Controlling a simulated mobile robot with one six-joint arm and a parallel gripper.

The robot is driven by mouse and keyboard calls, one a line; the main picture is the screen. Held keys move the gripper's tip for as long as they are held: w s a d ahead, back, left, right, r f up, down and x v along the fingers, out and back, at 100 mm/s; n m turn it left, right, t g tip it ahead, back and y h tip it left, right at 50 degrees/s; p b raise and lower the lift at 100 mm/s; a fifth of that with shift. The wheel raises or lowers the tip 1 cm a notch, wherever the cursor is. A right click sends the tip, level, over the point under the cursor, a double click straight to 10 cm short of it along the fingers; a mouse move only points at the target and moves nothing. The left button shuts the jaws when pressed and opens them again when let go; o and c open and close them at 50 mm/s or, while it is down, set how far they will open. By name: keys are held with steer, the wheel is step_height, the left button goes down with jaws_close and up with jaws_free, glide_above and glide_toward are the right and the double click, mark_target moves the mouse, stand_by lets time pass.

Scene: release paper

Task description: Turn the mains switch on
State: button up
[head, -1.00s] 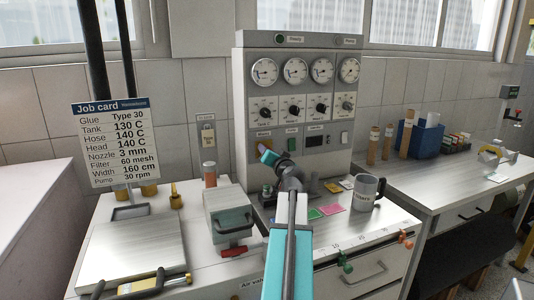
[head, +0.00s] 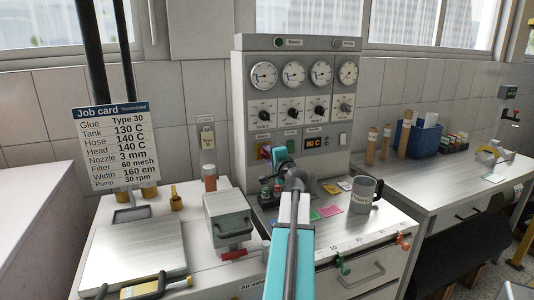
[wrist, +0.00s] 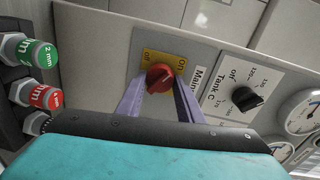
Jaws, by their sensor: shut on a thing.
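The mains switch is a red knob (wrist: 160,77) on a yellow plate (wrist: 149,56) marked on and off, beside the label "Main…", in the wrist view. My gripper (wrist: 157,90) reaches up to it with its two purple fingers on either side, shut on the knob. I cannot tell for sure which mark the knob points to. In the head view my teal gripper (head: 268,152) is at the lower left of the grey control panel (head: 243,90) and partly covers the switch. The panel's small display (head: 313,143) is lit orange and reads about 80 C.
Dials and black knobs, including Tank C (wrist: 244,97), lie beside the switch. Green (wrist: 38,53) and red (wrist: 40,96) nozzles stand close to my gripper. A grey mug (head: 365,194) and coloured cards (head: 330,210) are on the bench. A job card (head: 114,145) stands left.

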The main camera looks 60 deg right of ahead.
steer(key=shift+m+p, duration=0.35)
steer(key=shift+m, duration=0.75)
steer(key=o, duration=1.1)
steer(key=shift+w, duration=0.1)
steer(key=shift+c, duration=0.2)
steer(key=shift+s, duration=0.2)
steer(key=b+v, duration=0.3)
steer(key=v, duration=0.8)
steer(key=shift+s, duration=0.2)
